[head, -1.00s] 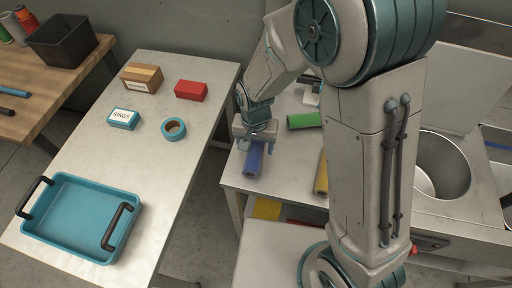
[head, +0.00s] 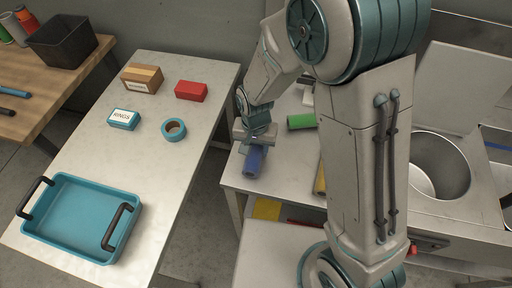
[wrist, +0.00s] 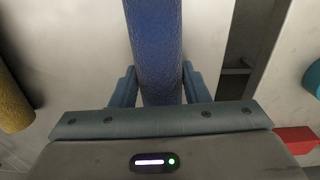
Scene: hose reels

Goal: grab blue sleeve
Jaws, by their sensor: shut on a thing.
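The blue sleeve (head: 254,162) is a blue cylinder at the left side of the small white table in the head view. My gripper (head: 257,148) is shut on it from above. In the wrist view the blue sleeve (wrist: 155,50) runs up between the two fingers of my gripper (wrist: 158,88), one finger on each side. I cannot tell for certain whether the sleeve is clear of the table top.
A green cylinder (head: 301,121) and a yellow cylinder (head: 319,180), partly behind my arm, lie on the same table (head: 236,178). A long table (head: 160,190) to the left holds a teal tray (head: 78,250), boxes and a tape roll (head: 173,129).

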